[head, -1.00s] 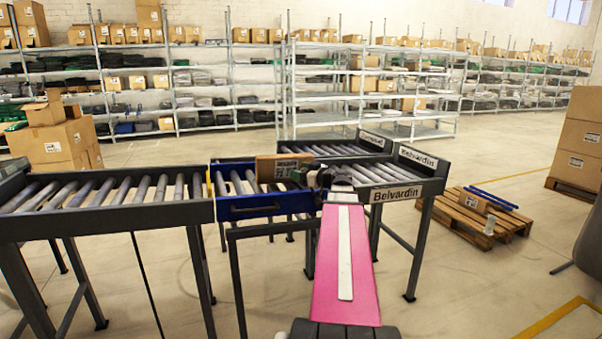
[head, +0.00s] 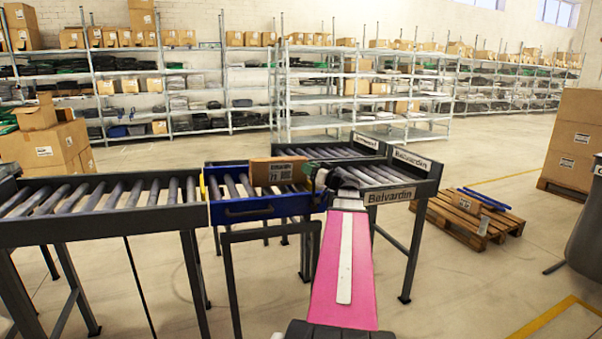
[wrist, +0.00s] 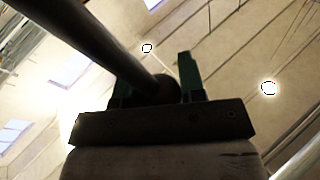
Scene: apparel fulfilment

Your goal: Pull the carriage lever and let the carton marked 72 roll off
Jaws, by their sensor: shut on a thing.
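A brown carton (head: 274,174) with a dark printed label lies on the blue roller carriage (head: 262,211) in the head view. Its number is too small to read surely. The carriage stands between the left roller conveyor and the right lanes. My gripper (head: 322,178) is at the carriage's right end, just right of the carton, and partly hides that end. In the wrist view my gripper (wrist: 155,75) has its dark green fingers on both sides of a dark rod with a rounded end, the lever (wrist: 105,48). The lever cannot be made out in the head view.
The left roller conveyor (head: 95,216) meets the carriage's left side. A pallet (head: 462,222) stands on the floor further right. Stacked cartons (head: 45,145) stand at left, shelving behind. The floor at right front is mostly open.

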